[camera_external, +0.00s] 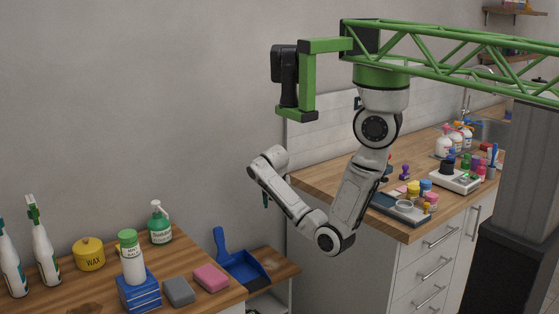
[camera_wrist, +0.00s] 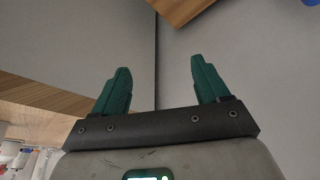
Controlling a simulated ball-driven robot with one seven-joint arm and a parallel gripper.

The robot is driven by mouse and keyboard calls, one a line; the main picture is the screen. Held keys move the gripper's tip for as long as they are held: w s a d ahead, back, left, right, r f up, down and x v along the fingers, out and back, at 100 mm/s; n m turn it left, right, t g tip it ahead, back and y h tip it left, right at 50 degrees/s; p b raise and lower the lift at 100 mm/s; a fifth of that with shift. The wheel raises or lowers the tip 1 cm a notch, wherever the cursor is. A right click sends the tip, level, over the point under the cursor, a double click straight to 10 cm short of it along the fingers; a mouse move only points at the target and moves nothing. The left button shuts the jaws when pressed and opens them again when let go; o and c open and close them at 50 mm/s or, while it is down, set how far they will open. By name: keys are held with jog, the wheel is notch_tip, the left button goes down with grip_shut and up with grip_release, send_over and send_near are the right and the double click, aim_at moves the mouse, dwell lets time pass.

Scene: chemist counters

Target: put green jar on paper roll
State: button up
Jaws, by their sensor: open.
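My gripper (camera_external: 266,199) hangs in mid-air in the external view, in the gap between the two counters and apart from everything. In the wrist view its two green fingers (camera_wrist: 158,72) are spread wide with nothing between them. I cannot surely identify a paper roll.
The right counter (camera_external: 322,176) also holds small yellow, blue and pink jars (camera_external: 413,188) and several bottles (camera_external: 442,147). The left counter (camera_external: 205,258) holds a yellow wax tin (camera_external: 89,253), spray bottles (camera_external: 45,255), a white green-capped container (camera_external: 132,262) on a blue stack, and sponges (camera_external: 211,277).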

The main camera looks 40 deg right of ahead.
jog(key=s+d+f+n+g, duration=0.1)
jog(key=s+d+f+n, duration=0.15)
jog(key=s, duration=0.35)
jog(key=s+d+f+n, duration=0.1)
jog(key=s+d+f, duration=0.25)
jog(key=s, duration=0.35)
jog(key=s+a+f+n+g+y, duration=0.1)
jog(key=s+f+n+y, duration=0.1)
jog(key=s, duration=0.9)
jog(key=shift+s+n+y, duration=0.3)
jog(key=shift+n, duration=0.15)
